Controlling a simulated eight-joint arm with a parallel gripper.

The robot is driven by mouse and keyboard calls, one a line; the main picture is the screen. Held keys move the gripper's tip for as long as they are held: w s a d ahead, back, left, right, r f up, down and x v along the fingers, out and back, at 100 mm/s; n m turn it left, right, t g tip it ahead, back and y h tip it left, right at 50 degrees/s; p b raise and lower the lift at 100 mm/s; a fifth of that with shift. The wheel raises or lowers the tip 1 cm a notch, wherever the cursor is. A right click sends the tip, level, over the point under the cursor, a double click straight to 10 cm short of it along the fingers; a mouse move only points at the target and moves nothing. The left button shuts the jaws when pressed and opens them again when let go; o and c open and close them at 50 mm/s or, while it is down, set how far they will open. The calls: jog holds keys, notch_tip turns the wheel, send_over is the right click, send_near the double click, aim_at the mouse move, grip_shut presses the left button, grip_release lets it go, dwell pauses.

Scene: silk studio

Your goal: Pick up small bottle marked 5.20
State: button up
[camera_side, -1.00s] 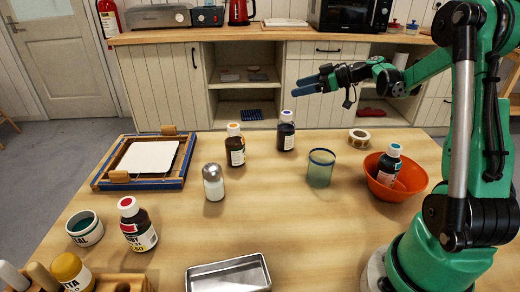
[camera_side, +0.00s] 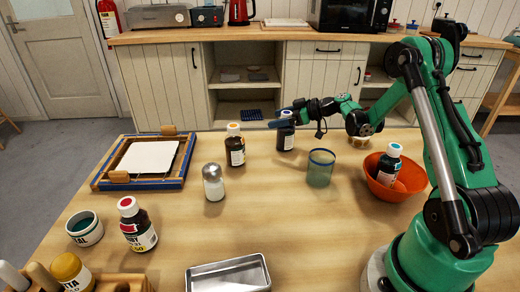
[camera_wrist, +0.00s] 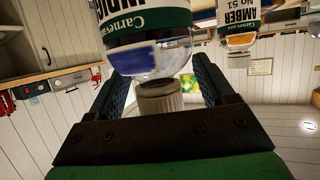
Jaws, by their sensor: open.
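Several small dark bottles stand on the table, and I cannot read 5.20 on any. The blue-capped bottle (camera_side: 286,140) stands at the far edge. In the wrist view a bottle with a green and white label reading "INDI" (camera_wrist: 145,20) lies between my fingers, its pale cap towards the palm. My gripper (camera_side: 281,123) is open at the blue-capped bottle's top; contact is unclear. An orange-capped bottle (camera_side: 235,150) stands just left; the wrist view shows a bottle labelled "AMBER No 51" (camera_wrist: 239,22). A red-capped bottle (camera_side: 137,226) stands front left. A teal-capped bottle (camera_side: 390,165) is in the orange bowl.
The orange bowl (camera_side: 408,187) and a blue-rimmed glass (camera_side: 320,170) stand right of the bottles. A framed screen (camera_side: 150,158) lies left, a metal tray (camera_side: 228,276) in front.

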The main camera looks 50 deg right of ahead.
jog(key=shift+c, duration=0.3)
grip_shut()
jog(key=shift+r, duration=0.15)
